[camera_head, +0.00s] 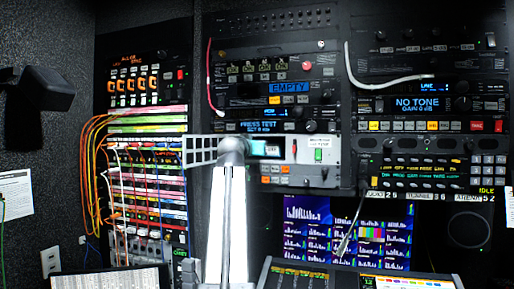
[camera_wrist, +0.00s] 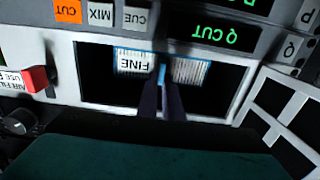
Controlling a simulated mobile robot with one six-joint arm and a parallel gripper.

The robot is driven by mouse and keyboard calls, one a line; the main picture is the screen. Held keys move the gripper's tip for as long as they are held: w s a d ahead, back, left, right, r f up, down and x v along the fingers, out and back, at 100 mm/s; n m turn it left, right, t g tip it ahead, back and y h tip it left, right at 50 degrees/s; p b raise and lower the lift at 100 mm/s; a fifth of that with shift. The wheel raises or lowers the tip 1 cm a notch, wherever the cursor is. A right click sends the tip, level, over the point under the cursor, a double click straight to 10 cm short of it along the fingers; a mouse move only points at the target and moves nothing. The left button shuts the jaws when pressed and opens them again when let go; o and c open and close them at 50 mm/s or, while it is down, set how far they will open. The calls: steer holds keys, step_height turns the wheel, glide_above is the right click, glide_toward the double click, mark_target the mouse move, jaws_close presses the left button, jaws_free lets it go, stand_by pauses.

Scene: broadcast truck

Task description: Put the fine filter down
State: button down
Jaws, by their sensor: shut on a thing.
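The fine filter (camera_wrist: 134,63) shows in the wrist view as a pleated white block with blue edges and an upside-down "FINE" label. My gripper (camera_wrist: 162,84) is shut on its blue middle tab, between the label and the pleats. The filter lies across a dark rectangular opening (camera_wrist: 98,85) in a pale panel frame. I cannot tell how deep in the opening it sits. In the head view my pale arm reaches up to the same panel (camera_head: 331,149) and hides much of the opening.
A white grille cover (camera_wrist: 255,122) stands swung out beside the opening; the head view shows it left of my arm (camera_head: 199,151). A red switch (camera_wrist: 35,78) sits at the opening's other side. Coloured cables (camera_head: 92,170) hang at the left rack, and a desk console (camera_head: 350,277) lies below.

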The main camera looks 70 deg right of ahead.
steer(key=shift+f, duration=0.3)
steer(key=shift+f, duration=0.15)
steer(key=c, duration=1.9)
jaws_free()
steer(key=shift+r, duration=0.2)
steer(key=a+b, duration=0.1)
steer(key=a, duration=0.3)
steer(key=a+b, duration=0.1)
steer(key=a, duration=0.3)
steer(key=a+b, duration=0.1)
steer(key=a, duration=0.3)
steer(key=shift+s+f, duration=0.1)
steer(key=shift+s, duration=0.25)
